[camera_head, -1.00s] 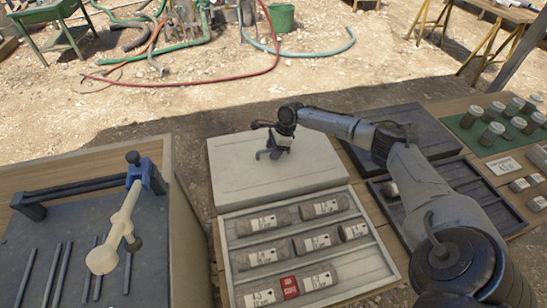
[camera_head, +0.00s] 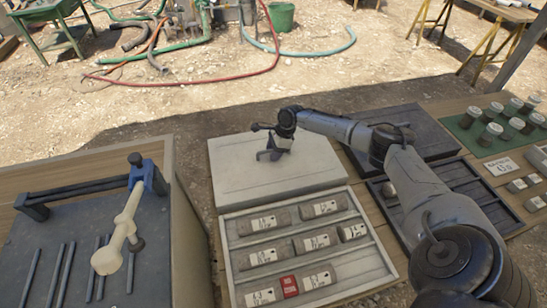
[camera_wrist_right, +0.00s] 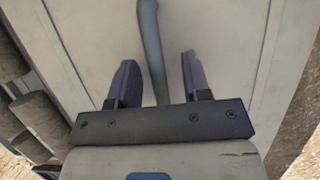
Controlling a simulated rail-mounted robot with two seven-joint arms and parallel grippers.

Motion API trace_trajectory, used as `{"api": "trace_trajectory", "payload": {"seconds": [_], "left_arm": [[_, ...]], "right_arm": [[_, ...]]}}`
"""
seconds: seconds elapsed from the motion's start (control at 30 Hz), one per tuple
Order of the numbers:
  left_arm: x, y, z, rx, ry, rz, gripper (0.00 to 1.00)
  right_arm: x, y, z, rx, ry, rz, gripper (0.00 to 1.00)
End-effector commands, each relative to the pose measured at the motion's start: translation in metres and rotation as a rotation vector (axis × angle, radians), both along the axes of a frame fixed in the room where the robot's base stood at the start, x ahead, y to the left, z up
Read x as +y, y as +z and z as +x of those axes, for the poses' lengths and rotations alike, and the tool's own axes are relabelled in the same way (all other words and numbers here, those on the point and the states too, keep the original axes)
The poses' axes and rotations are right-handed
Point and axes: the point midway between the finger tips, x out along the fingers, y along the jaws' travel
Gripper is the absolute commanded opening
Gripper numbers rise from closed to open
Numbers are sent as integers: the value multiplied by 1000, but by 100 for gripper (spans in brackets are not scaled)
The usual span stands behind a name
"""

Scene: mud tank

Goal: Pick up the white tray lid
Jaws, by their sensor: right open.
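The white tray lid (camera_head: 238,178) lies flat behind the open white tray (camera_head: 228,257), which holds several labelled grey core pieces. My right gripper (camera_head: 270,156) is over the middle of the lid, pointing down. In the right wrist view, my right gripper (camera_wrist_right: 158,72) is open, with its two dark fingers apart. A grey bar handle (camera_wrist_right: 150,35) on the lid (camera_wrist_right: 90,50) runs between the fingers, and neither finger clearly touches it. In the head view the gripper hides the handle. My left gripper does not show.
A dark tray and lid (camera_head: 432,130) lie to the right, partly under my right arm. A green mat (camera_head: 470,130) with several jars is farther right. A dark bench with a blue-jointed lever (camera_head: 158,178) stands at the left. Ground with hoses lies beyond the table.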

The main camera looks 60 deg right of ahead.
Motion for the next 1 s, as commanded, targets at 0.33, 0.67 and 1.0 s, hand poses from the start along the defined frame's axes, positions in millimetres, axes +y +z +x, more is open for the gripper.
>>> {"api": "trace_trajectory", "payload": {"seconds": [0.33, 0.67, 1.0], "left_arm": [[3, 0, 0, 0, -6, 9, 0], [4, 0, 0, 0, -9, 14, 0], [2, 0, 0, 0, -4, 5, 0]], "right_arm": [[0, 0, 0, 0, 0, 0, 38], [0, 0, 0, 1, 0, 1, 7], [0, 0, 0, -1, 0, 0, 0]]}}
